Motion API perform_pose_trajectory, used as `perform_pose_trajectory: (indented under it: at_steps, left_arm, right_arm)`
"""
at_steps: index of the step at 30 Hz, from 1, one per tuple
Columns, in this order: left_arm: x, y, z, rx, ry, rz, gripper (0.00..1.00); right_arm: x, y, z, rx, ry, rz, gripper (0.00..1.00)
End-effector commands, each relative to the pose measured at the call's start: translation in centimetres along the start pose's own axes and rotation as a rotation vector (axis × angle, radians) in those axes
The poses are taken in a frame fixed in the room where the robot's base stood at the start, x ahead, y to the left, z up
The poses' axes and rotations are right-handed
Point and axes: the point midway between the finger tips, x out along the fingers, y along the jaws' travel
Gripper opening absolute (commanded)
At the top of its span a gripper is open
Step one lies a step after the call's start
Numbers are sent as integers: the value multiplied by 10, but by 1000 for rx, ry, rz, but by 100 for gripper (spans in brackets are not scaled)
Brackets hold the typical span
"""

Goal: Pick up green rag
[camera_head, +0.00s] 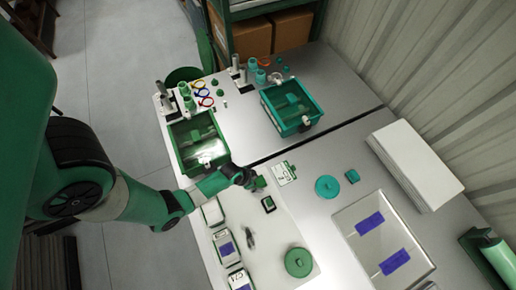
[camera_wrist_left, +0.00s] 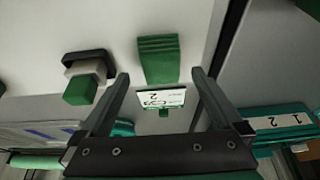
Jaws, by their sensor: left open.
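The green rag (camera_wrist_left: 158,58) is a small ribbed, folded-looking green piece on the pale work surface. In the head view the rag (camera_head: 261,183) shows small, right at the tip of my left gripper (camera_head: 249,178). In the left wrist view my left gripper (camera_wrist_left: 160,74) is open, with the rag ahead and roughly centred between its two fingertips. I see no finger closed on it. My right gripper is not in view.
A black-based part with a green block (camera_wrist_left: 84,82) lies beside the rag; a white label card (camera_wrist_left: 161,98) is close by. A green bin (camera_head: 187,160) stands beside the left arm, and a teal bin (camera_head: 303,118) is further right. White boxes (camera_head: 222,245) line the near edge.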

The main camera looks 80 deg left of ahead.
Motion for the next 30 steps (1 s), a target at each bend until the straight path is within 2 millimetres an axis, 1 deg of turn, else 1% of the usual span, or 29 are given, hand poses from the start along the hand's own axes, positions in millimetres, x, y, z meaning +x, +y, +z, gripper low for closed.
perform_pose_trajectory:
  at_steps: [1, 3, 6, 11, 12, 14, 18, 26, 30]
  left_arm:
    - [14, -1, 2, 0, 0, 0, 100]
    - [22, 0, 2, 0, -1, 0, 100]
    - [26, 0, 0, 0, 0, 0, 100]
    - [25, 0, 0, 0, 1, 0, 100]
    - [25, 0, 0, 0, 1, 0, 96]
    - [25, 0, 0, 0, 1, 0, 86]
    - [24, 0, 0, 0, 0, 0, 60]
    - [24, 0, 0, 0, 0, 0, 14]
    - [24, 0, 0, 0, 1, -1, 13]
  right_arm:
    - [-8, 0, 7, 0, 0, 0, 50]
    - [-10, 0, 10, 0, -1, 0, 50]
    - [-11, 0, 10, 0, -1, 0, 50]
    - [-10, 0, 9, 0, 0, 0, 50]
    - [-10, 0, 9, 0, 0, 0, 50]
    - [-10, 0, 9, 0, 0, 0, 50]
    - [-10, 0, 9, 0, 0, 0, 50]
    - [-10, 0, 9, 0, 0, 0, 50]
    - [-10, 0, 9, 0, 0, 0, 50]
